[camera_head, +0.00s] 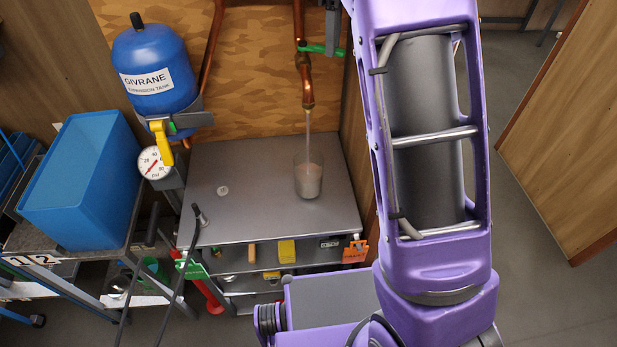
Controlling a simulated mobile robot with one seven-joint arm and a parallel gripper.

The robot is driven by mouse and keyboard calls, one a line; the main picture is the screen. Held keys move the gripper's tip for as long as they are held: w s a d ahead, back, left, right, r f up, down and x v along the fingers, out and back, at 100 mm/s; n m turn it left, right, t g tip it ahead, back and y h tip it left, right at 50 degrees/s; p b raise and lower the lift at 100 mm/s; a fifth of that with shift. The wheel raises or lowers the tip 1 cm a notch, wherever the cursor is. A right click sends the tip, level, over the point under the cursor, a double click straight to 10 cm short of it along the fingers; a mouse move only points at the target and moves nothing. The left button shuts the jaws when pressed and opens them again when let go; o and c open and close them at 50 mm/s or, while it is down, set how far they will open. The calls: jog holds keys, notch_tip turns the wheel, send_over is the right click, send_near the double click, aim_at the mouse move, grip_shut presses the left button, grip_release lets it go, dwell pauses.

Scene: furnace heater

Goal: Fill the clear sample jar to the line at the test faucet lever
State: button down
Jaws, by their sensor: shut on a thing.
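The clear sample jar (308,186) stands upright on the grey cabinet top, under a copper test faucet (307,92). A thin stream of water (308,138) runs from the spout into the jar. The jar holds cloudy liquid up to a little below its rim; I cannot make out the fill line. The green faucet lever (316,49) points sideways to the right from the pipe. My gripper (334,40), partly cut off by the top edge, is shut on the lever's outer end.
A blue expansion tank (160,60) with a yellow valve handle (161,142) and a pressure gauge (153,163) hangs left of the faucet. A blue bin (82,180) stands on the left table. A small white disc (223,190) lies on the grey cabinet top (260,210).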

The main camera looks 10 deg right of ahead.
jog(key=shift+w+d+n, duration=0.15)
jog(key=shift+w+n, duration=0.45)
jog(key=shift+n, duration=0.4)
jog(key=shift+w+d+n, duration=0.15)
jog(key=shift+w+n, duration=0.4)
jog(key=shift+n, duration=0.45)
jog(key=shift+w+n, duration=0.5)
jog(key=shift+n, duration=0.4)
jog(key=c, duration=0.6)
grip_release()
jog(key=shift+c, duration=0.2)
